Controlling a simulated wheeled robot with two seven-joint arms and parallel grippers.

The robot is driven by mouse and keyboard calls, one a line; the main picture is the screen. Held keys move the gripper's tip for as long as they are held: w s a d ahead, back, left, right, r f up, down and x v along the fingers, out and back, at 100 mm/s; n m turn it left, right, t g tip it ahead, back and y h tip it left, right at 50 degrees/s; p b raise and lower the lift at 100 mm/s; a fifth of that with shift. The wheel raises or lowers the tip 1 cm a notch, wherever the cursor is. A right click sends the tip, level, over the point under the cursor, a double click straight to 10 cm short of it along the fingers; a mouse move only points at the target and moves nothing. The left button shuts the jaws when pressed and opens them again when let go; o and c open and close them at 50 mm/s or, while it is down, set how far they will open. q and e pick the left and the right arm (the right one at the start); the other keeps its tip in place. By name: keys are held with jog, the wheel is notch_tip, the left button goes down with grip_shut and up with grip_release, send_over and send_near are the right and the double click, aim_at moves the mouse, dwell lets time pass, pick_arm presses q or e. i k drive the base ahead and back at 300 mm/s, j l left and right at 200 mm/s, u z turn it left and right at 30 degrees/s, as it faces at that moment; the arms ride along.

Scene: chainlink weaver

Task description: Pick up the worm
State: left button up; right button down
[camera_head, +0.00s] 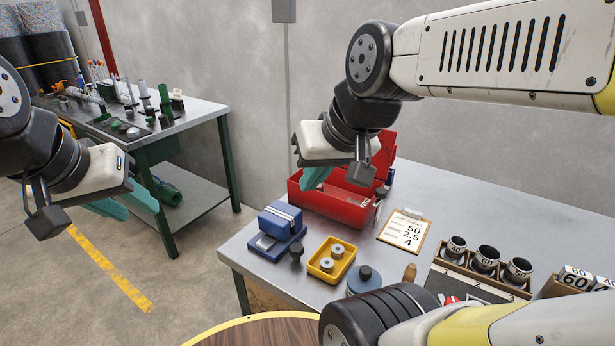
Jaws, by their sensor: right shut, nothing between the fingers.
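No part is labelled as the worm, and I cannot tell for sure which one it is. Several dark, light-banded cylinders stand in a wooden rack on the bench at the right: one marked 40 (456,246), one marked 60 (486,260) and one marked 50 (518,269). My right gripper (313,182) is shut and empty, above the left part of the open red toolbox (335,208), well left of the rack. My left gripper (141,216) hangs far left, its teal fingers apart and empty, over the floor in the picture.
The grey bench (520,214) also holds a blue device (281,222), a yellow tray (332,262) with two rings, a clipboard (404,231) reading 50, 2.5, 4 and numbered blocks (576,280). A round wooden top (262,334) is in front. A second bench (200,107) stands at the back left.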

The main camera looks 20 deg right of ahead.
aim_at(320, 187)
jog(key=z, duration=0.75)
